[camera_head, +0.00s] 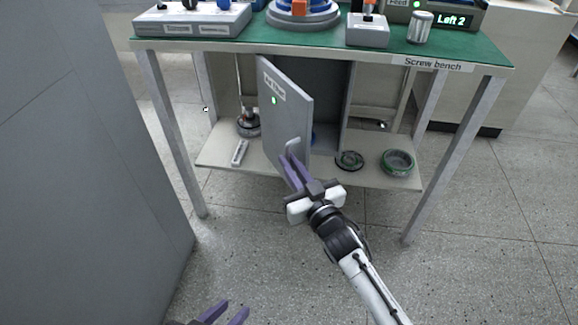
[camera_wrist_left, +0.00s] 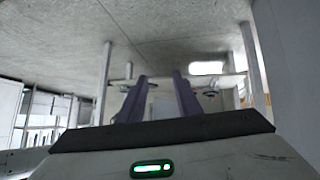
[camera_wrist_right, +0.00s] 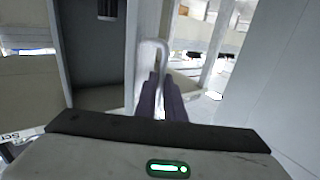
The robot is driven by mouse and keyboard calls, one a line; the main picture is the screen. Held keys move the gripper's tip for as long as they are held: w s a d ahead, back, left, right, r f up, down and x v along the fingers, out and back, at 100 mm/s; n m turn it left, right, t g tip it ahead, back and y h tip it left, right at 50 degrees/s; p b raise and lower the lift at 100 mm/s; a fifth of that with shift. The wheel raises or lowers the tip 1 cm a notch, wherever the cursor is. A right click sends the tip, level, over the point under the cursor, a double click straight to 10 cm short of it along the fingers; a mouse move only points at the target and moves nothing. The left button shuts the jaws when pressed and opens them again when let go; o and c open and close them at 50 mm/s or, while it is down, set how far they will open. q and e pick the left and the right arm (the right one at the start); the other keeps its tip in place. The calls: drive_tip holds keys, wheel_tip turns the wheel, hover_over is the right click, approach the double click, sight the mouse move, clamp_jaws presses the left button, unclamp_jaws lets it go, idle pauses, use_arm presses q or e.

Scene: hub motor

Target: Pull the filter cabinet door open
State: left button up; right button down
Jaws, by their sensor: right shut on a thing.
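The filter cabinet door (camera_head: 283,108) is a grey panel with a label and a green light under the screw bench. It stands partly open, swung out from the cabinet (camera_head: 330,85). Its handle (camera_head: 293,146) is a grey bar near the door's free edge. It also shows in the right wrist view (camera_wrist_right: 151,48). My right gripper (camera_head: 292,167) is at the handle, its purple fingers shut on it. In the right wrist view its fingers (camera_wrist_right: 161,90) are close together at the bar. My left gripper (camera_head: 225,312) is low at the bottom edge, its fingers apart and empty.
The screw bench (camera_head: 220,45) has a green top with several devices. On its lower shelf (camera_head: 215,150) are a dark ring (camera_head: 349,160), a green-rimmed ring (camera_head: 397,162) and a small white labelled piece (camera_head: 240,152). A large grey panel (camera_head: 80,160) fills the left. The floor in front is clear.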

drive_tip(key=shift+w+r, duration=0.15)
drive_tip(key=shift+r, duration=0.15)
drive_tip(key=c, duration=1.8)
unclamp_jaws()
drive_tip(key=shift+w+a+f, duration=0.1)
drive_tip(key=shift+a+f, duration=0.05)
drive_tip(key=shift+f, duration=0.05)
drive_tip(key=shift+c, duration=0.2)
use_arm(q)
drive_tip(key=shift+a+f, duration=0.1)
drive_tip(key=shift+f, duration=0.05)
drive_tip(key=p, duration=0.1)
drive_tip(key=r+p, duration=0.1)
drive_tip(key=p, duration=0.1)
drive_tip(key=shift+a, duration=0.2)
use_arm(e)
drive_tip(key=v, duration=1)
drive_tip(key=shift+s, duration=0.2)
